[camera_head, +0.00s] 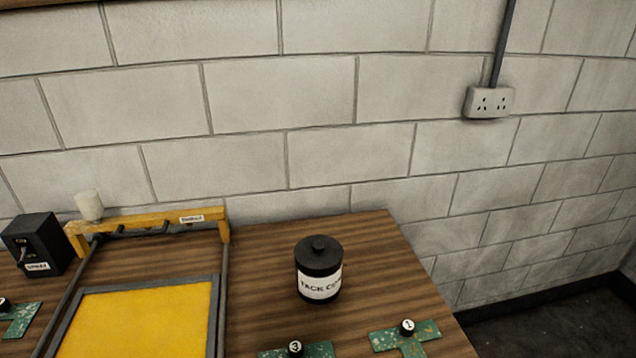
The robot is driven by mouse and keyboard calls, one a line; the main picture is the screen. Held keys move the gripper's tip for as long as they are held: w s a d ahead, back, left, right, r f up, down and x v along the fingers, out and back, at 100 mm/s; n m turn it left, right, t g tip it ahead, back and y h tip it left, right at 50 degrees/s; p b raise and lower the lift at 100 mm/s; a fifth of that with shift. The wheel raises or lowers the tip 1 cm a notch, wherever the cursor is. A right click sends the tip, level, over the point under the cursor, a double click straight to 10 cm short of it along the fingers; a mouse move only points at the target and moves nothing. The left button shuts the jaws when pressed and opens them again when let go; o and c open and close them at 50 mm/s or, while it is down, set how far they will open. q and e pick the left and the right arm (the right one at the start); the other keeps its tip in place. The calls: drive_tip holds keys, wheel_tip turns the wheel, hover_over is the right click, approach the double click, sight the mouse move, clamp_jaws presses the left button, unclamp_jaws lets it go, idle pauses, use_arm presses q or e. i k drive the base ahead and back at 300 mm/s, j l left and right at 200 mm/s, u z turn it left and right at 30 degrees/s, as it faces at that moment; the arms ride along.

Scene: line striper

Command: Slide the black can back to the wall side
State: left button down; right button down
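The black can (319,257) stands upright on the wooden table, right of the yellow-framed machine. Neither of my grippers shows in the head view.
The wooden table (385,240) ends at the right of the can. A yellow-and-grey frame (150,222) holds a yellow panel (140,320) to the left. A black switch box (35,243) stands far left. Green plates with numbered knobs (405,340) lie in front. The block wall (340,160) is behind.

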sight(315, 288)
drive_tip(key=k+j+z, duration=0.15)
drive_tip(key=z, duration=0.25)
drive_tip(key=k+j+z, duration=0.2)
drive_tip(key=z, duration=0.15)
